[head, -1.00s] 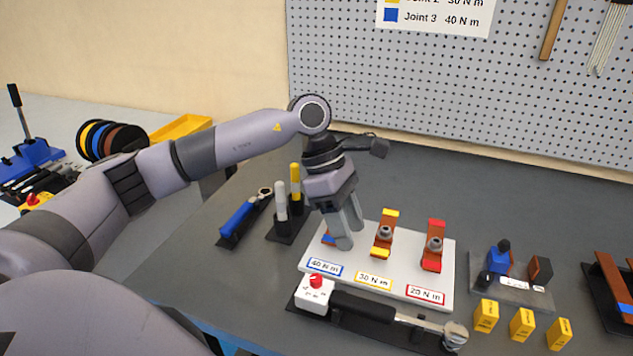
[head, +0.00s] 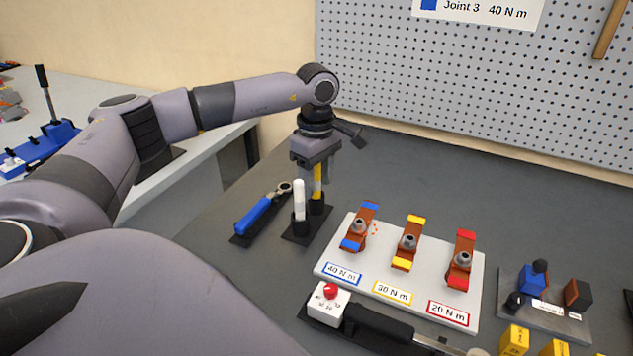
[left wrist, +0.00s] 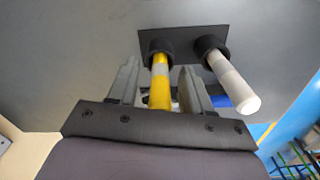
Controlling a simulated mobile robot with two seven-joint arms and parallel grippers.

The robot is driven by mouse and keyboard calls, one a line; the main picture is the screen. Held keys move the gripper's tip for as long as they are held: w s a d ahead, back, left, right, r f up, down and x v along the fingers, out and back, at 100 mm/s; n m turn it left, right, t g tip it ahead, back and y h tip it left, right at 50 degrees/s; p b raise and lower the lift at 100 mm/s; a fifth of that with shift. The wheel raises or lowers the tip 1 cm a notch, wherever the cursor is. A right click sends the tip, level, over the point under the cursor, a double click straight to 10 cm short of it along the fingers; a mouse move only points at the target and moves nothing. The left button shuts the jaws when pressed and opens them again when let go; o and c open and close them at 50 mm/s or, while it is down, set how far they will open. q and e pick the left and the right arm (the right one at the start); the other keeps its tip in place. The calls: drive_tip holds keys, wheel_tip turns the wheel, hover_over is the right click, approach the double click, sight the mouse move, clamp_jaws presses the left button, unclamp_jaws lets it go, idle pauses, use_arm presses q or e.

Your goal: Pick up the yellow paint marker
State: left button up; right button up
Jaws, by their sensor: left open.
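The yellow paint marker (head: 317,184) stands upright in a black holder (head: 300,236) on the bench. My left gripper (head: 318,180) points down over it, and the marker's upper part is hidden by the gripper. In the left wrist view the yellow marker (left wrist: 160,85) lies between the two open fingers of my left gripper (left wrist: 158,85), with a gap on each side. A white marker (head: 299,198) stands in the same holder to the left; it also shows in the left wrist view (left wrist: 232,82), outside the fingers. My right gripper is not in view.
A blue-handled ratchet tool (head: 258,212) lies left of the holder. A white board (head: 345,258) with several clamped busbar joints stands to the right. A torque wrench (head: 375,326) lies in front. The pegboard (head: 450,90) rises behind.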

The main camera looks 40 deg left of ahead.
use_arm(q)
drive_tip(key=shift+f, duration=0.55)
clamp_jaws()
